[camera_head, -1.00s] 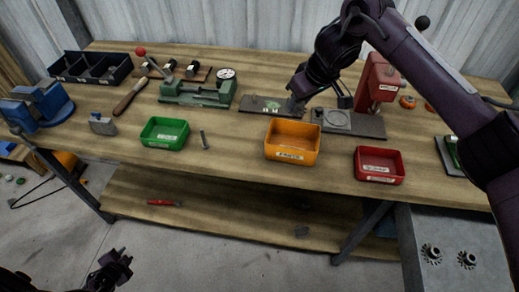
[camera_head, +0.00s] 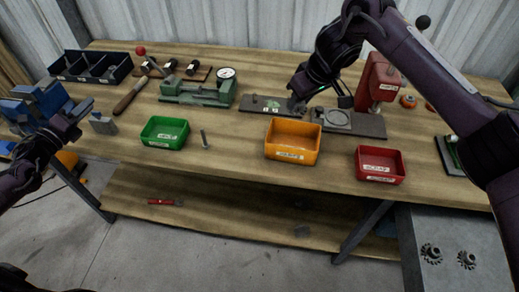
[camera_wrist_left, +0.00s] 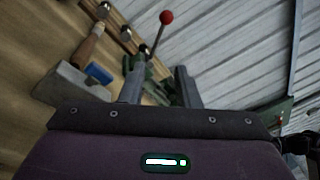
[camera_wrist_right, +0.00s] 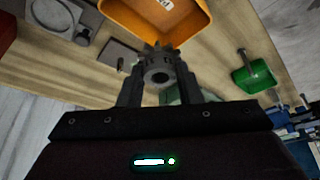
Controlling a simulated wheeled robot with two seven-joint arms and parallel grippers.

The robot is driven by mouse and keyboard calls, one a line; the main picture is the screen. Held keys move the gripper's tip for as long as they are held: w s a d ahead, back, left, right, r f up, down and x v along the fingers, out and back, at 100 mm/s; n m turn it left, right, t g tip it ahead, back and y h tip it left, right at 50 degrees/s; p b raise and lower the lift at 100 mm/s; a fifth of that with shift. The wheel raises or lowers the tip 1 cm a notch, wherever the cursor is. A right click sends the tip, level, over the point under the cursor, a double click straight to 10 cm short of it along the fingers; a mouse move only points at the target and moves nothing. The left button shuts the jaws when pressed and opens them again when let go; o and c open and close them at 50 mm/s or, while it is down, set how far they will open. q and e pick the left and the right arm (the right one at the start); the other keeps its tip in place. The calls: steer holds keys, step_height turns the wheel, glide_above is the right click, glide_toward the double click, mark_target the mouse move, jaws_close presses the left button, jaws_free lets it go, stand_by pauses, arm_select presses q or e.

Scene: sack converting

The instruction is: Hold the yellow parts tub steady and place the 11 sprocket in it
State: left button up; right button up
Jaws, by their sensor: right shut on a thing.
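The yellow-orange parts tub (camera_head: 291,154) sits near the front edge of the bench, at the middle of the head view. It also shows at the top of the right wrist view (camera_wrist_right: 190,34). My right gripper (camera_head: 297,104) is shut on a dark toothed sprocket (camera_wrist_right: 159,70) and holds it behind the tub, over or near a flat grey plate. I cannot read a number on the sprocket. My left gripper (camera_head: 72,122) is at the far left near the blue vise, well away from the tub. Its fingers (camera_wrist_left: 160,82) are apart with nothing between them.
A green tub (camera_head: 165,133) and an upright bolt (camera_head: 204,139) stand left of the yellow tub, a red tub (camera_head: 380,165) right. A red press (camera_head: 376,82) stands behind. Two more sprockets (camera_head: 431,253) (camera_head: 467,260) lie on the grey surface at lower right.

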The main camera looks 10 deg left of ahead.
arm_select(q)
steer(key=w+d+r+m+t+h, duration=0.1)
steer(key=w+d+r+m+h, duration=0.15)
steer(key=r, duration=0.55)
steer(key=m+g+y, duration=0.5)
steer(key=m, duration=0.1)
glide_toward(269, 131)
steer(key=shift+g, duration=0.3)
steer(key=x, duration=1)
steer(key=shift+w, duration=0.1)
steer(key=shift+a, duration=0.1)
steer(key=shift+c, duration=0.3)
jaws_close()
